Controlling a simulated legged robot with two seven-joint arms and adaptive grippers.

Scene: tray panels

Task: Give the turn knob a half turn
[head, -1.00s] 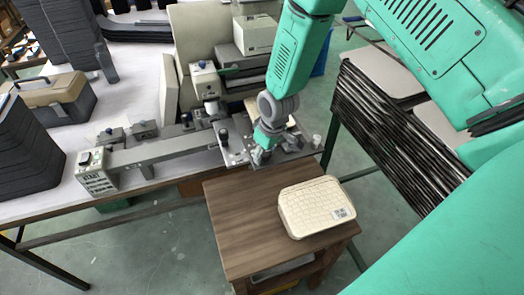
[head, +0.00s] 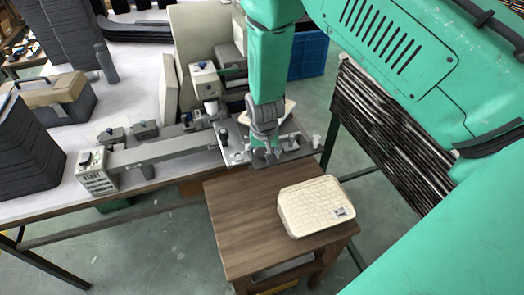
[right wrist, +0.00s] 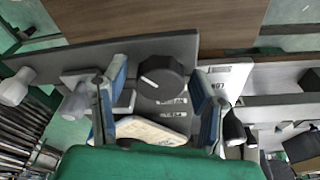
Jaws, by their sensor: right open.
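The turn knob is a round black dial with a white line across its top; it shows in the right wrist view (right wrist: 161,78) on a grey panel (right wrist: 200,48). My right gripper (right wrist: 157,72) is open, with its two blue-and-grey fingers on either side of the knob in that view. I cannot tell whether a finger touches it. In the head view, my right gripper (head: 266,152) is over the panel at the table's edge and hides the knob. My left gripper is not in view.
A brown wooden stool (head: 235,225) with a cream box (head: 315,205) stands in front of the panel. A black-topped post (head: 224,137) and a pale knob (head: 316,141) stand at the panel's sides. A blue crate (head: 308,55) is behind.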

